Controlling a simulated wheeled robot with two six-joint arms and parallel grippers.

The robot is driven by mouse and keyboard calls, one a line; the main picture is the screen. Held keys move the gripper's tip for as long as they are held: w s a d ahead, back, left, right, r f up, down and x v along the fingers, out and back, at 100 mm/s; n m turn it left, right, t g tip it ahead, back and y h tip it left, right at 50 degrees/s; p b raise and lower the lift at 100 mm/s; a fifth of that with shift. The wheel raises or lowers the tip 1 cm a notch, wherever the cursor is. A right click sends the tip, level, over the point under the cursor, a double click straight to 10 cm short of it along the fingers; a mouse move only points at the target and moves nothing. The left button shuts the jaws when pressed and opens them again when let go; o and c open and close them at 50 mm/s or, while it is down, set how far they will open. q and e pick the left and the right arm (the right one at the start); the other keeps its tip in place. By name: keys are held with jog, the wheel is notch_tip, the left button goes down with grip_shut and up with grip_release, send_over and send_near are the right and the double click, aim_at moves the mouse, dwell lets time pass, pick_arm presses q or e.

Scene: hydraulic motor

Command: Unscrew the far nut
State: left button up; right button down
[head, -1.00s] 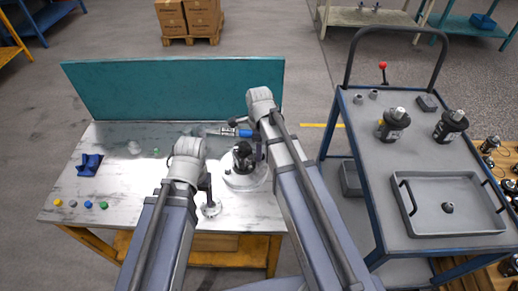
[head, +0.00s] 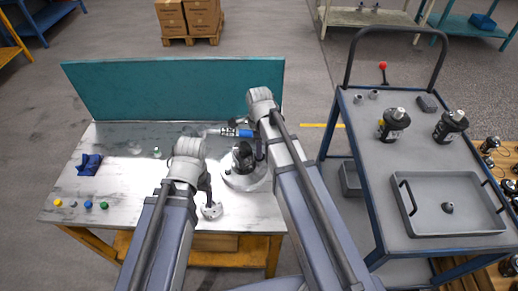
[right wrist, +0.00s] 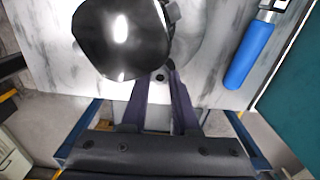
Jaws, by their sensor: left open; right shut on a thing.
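The black motor (head: 243,153) stands on a round pale base (head: 240,183) on the marble-topped bench. It fills the top of the right wrist view as a glossy black body (right wrist: 122,38). My right gripper (head: 260,152) is at the motor's right side. In the right wrist view its fingers (right wrist: 160,82) are closed around a small dark piece (right wrist: 160,76), seemingly a nut, beside the motor; the fingers hide much of it. My left gripper (head: 209,200) is open, over a small round pale flange (head: 211,210) left of and nearer than the motor. The flange appears separate from the gripper.
A blue-handled tool (head: 238,133) lies behind the motor and shows in the right wrist view (right wrist: 250,55). A blue cloth (head: 89,164) and several coloured caps (head: 88,204) lie at the left. A teal panel (head: 175,100) backs the bench. A cart (head: 420,140) stands at the right.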

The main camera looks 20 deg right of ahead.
jog(key=n, duration=0.5)
jog(key=n, duration=0.5)
jog(key=shift+r+n, duration=0.1)
jog(key=shift+n, duration=0.3)
jog(key=c, duration=0.9)
grip_release()
jog(key=m, duration=0.4)
jog(key=shift+m, duration=0.3)
jog(key=m, duration=0.5)
jog(key=shift+m, duration=0.4)
